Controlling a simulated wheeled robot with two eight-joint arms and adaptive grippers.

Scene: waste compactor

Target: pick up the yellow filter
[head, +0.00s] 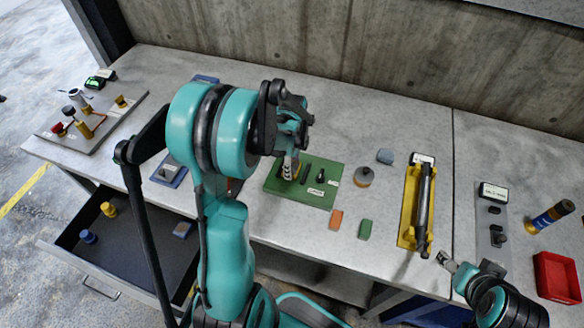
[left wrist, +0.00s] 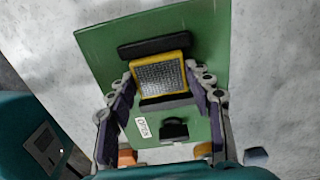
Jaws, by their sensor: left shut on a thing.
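The yellow filter (left wrist: 161,76) has a yellow frame around a grey mesh. In the left wrist view it sits between the two fingers of my left gripper (left wrist: 162,82), which is shut on it. The green board (left wrist: 105,47) lies behind it; I cannot tell whether the filter still touches the board. In the head view my left gripper (head: 289,158) points down over the green board (head: 300,198), and the arm largely hides the filter. My right gripper (head: 446,262) is at the lower right, small and empty-looking; its opening is unclear.
A yellow tray (head: 407,205) with a black cylinder stands right of the board. Orange (head: 336,220) and green (head: 365,230) blocks lie in front. A red bin (head: 557,277) is far right. An open drawer (head: 125,250) is at lower left.

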